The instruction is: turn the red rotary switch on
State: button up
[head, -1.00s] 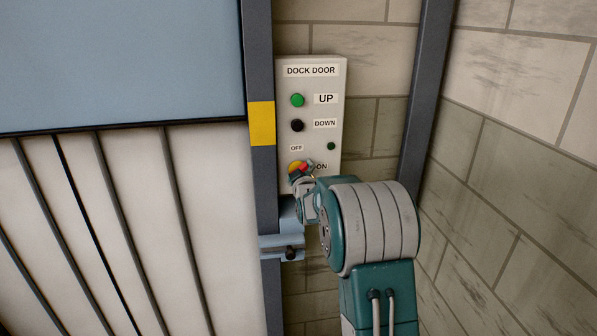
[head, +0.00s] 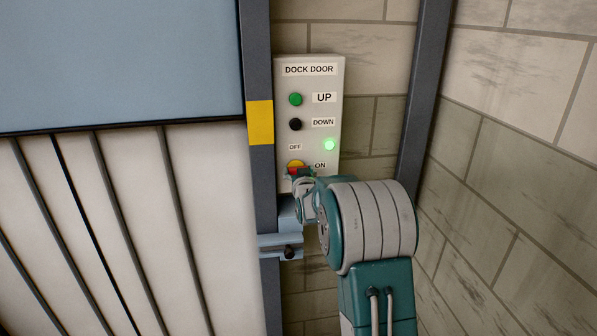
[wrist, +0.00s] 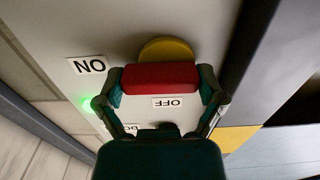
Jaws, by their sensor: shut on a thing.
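The red rotary switch (wrist: 160,77) has a red bar handle on a round yellow base (wrist: 167,50). It sits low on the "DOCK DOOR" panel (head: 309,130), between the OFF and ON labels. In the head view the switch (head: 297,167) is partly hidden by my gripper (head: 300,174). In the wrist view my gripper (wrist: 160,85) has one finger at each end of the red handle and is shut on it. The indicator lamp (head: 330,144) glows green, and its glow also shows in the wrist view (wrist: 88,105).
A green UP button (head: 295,99) and a black DOWN button (head: 295,124) are above the switch. A grey post with a yellow band (head: 260,122) stands just left of the panel. A blue-grey bracket (head: 280,242) is below. A block wall (head: 500,140) is at right.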

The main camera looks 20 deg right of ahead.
jog(key=shift+f, duration=0.55)
jog(key=o, duration=0.8)
jog(key=shift+r, duration=0.15)
jog(key=shift+r, duration=0.1)
jog(key=shift+s+a+r, duration=0.1)
jog(key=shift+s, duration=0.15)
jog(key=v, duration=1.1)
jog(key=shift+s+a, duration=0.1)
jog(key=shift+s, duration=0.05)
